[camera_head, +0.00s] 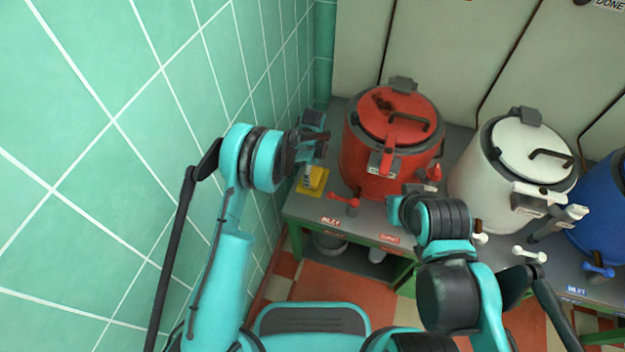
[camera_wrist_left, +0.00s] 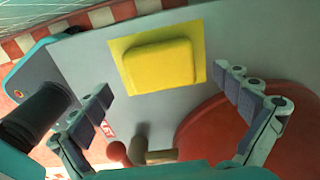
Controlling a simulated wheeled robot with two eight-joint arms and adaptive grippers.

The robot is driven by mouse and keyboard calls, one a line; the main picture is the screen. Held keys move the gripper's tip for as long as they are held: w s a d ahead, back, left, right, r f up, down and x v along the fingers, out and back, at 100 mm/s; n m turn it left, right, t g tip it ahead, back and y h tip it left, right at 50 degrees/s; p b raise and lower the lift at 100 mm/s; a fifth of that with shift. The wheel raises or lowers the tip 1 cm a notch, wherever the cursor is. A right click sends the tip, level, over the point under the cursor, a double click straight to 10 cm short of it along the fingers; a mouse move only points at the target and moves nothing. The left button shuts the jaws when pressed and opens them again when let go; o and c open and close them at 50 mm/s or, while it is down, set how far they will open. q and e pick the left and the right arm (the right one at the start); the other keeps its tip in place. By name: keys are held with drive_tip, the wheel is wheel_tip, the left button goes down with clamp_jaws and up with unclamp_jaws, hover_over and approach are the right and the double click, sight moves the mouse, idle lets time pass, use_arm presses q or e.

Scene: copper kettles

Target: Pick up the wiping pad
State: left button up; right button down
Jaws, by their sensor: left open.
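The wiping pad is a yellow block on a flat yellow square (camera_wrist_left: 160,62), lying on the grey bench top in the left wrist view. In the head view the yellow (camera_head: 319,181) shows at the bench's left end, between the tiled wall and the red kettle, partly covered by my left gripper. My left gripper (camera_head: 314,156) is open above it. In the left wrist view its two fingers (camera_wrist_left: 165,84) are spread to either side of the pad, with nothing between them. My right arm's wrist is in front of the bench; its fingers cannot be made out.
The red kettle (camera_head: 388,150) stands close right of the pad. A red-handled inlet tap (camera_head: 346,202) sits at the bench front. The white kettle (camera_head: 510,165) and blue kettle (camera_head: 605,215) stand farther right. The green tiled wall (camera_head: 150,60) is close on the left.

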sight(313, 175)
use_arm(q)
wheel_tip(313, 175, down, 3)
drive_tip(key=shift+r+b, duration=0.15)
drive_tip(key=shift+b, duration=0.15)
drive_tip(key=shift+r, duration=0.1)
use_arm(e)
drive_tip(key=shift+f, duration=0.6)
use_arm(q)
drive_tip(key=c, duration=1.1)
wheel_tip(313, 175, up, 10)
drive_tip(key=p, duration=0.4)
use_arm(e)
wheel_tip(313, 175, up, 4)
drive_tip(key=shift+f, duration=0.1)
